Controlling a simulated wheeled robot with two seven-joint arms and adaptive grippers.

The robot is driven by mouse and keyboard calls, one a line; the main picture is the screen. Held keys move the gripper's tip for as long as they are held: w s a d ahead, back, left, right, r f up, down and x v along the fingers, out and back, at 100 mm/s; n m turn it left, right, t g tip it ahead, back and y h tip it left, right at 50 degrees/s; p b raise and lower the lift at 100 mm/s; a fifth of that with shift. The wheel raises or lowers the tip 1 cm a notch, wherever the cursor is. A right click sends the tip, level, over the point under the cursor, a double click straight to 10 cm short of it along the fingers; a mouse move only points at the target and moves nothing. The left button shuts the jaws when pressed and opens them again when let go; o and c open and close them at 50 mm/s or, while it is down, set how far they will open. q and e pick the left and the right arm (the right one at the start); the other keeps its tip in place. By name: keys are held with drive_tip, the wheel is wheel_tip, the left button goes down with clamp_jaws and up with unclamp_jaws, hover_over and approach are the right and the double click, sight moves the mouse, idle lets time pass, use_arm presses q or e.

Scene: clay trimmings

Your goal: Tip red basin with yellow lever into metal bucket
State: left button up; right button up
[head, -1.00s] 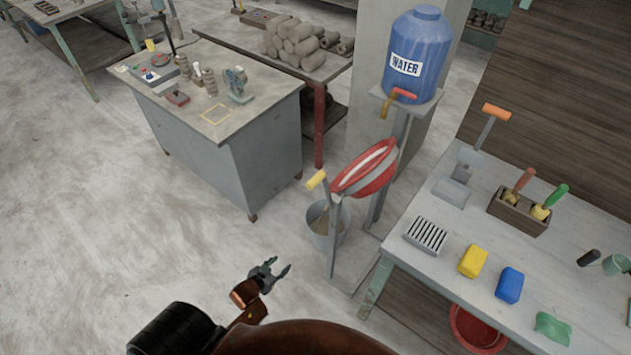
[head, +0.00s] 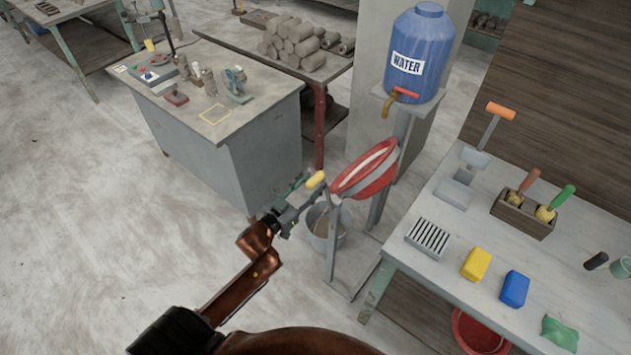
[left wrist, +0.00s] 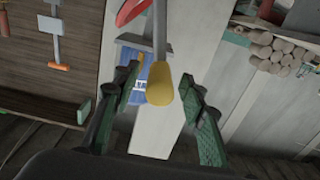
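The red basin (head: 362,178) hangs tilted in a grey stand, its open side toward the upper left. The yellow lever (head: 316,180) is a knob on a grey bar at the basin's left. The metal bucket (head: 325,228) stands on the floor below, partly hidden by my gripper and the stand. My left gripper (head: 303,193) is at the yellow knob. In the left wrist view the open fingers (left wrist: 160,98) stand on both sides of the yellow knob (left wrist: 160,89), with gaps visible on each side. The red basin edge (left wrist: 131,10) shows above. My right gripper is not in view.
A blue water tank (head: 420,50) stands behind the basin. The right table (head: 410,275) holds sponges, a tool box and a grate. A grey cabinet (head: 215,150) stands behind left. The floor at left is clear.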

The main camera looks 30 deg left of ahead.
use_arm(q)
drive_tip(key=shift+w, duration=0.9)
drive_tip(key=shift+c, duration=0.3)
clamp_jaws()
drive_tip(key=shift+d, duration=0.1)
